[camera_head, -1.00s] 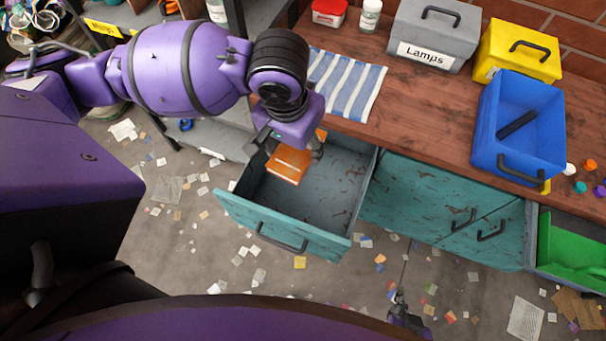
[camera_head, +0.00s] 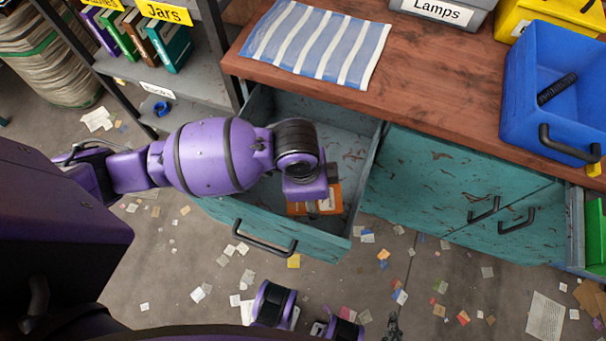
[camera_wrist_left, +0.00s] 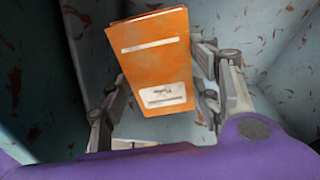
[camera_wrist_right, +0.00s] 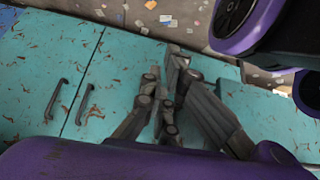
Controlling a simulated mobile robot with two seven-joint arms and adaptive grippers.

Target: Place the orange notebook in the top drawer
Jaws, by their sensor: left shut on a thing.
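The orange notebook (camera_head: 331,201) is in my left gripper (camera_wrist_left: 160,80). In the left wrist view the notebook (camera_wrist_left: 155,62) sits between the two fingers, its cover with a white label facing the camera. In the head view my left wrist hides part of it and most of the fingers. The teal top drawer (camera_head: 325,242) is pulled open under the table. The notebook is over its front right part; I cannot tell whether it touches the bottom. My right gripper (camera_head: 392,326) is low near the bottom edge, fingers together and empty in the right wrist view (camera_wrist_right: 165,80).
A striped cloth (camera_head: 318,45) lies on the wooden tabletop (camera_head: 440,95). Teal cabinet doors (camera_head: 450,190) are right of the drawer. A shelf with books is at left; paper scraps litter the floor.

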